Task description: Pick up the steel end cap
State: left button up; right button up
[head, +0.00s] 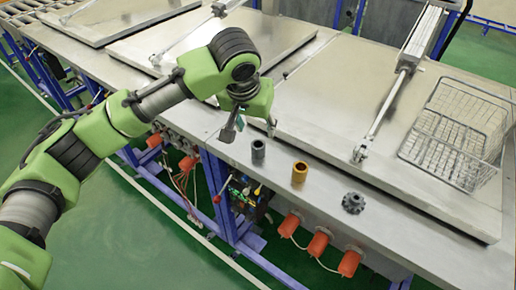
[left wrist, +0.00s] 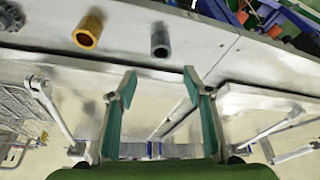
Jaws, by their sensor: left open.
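The steel end cap (head: 258,152) appears to be the grey, hollow, upright cylinder on the front strip of the metal bench. It also shows in the left wrist view (left wrist: 160,40), beyond the fingertips and roughly in line with the gap between them. My left gripper (head: 250,127) is open and empty, above and slightly left of the cap in the head view. Its two green-padded fingers are spread wide in the left wrist view (left wrist: 160,74), and the cap is not between them. My right gripper is out of view.
A brass-coloured hollow piece (head: 300,172) and a dark toothed wheel (head: 353,202) stand to the right along the bench's front strip. A wire basket (head: 455,130) sits on a flat metal lid (head: 330,95) behind. Pneumatic cylinders (head: 415,45) rise from the lids.

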pick_arm(q)
send_near(258, 145)
jog(key=x, duration=0.1)
jog(key=p+x, duration=0.1)
jog(key=shift+d+f, duration=0.3)
jog(key=p+x, duration=0.1)
jog(key=x, duration=0.1)
jog(key=p+x, duration=0.1)
jog(key=x, duration=0.1)
jog(key=shift+s+a+f, duration=0.15)
jog(key=shift+f, duration=0.75)
jog(key=c, duration=1.3)
jog(key=shift+r, duration=0.1)
grip_shut()
jog(key=shift+w, duration=0.2)
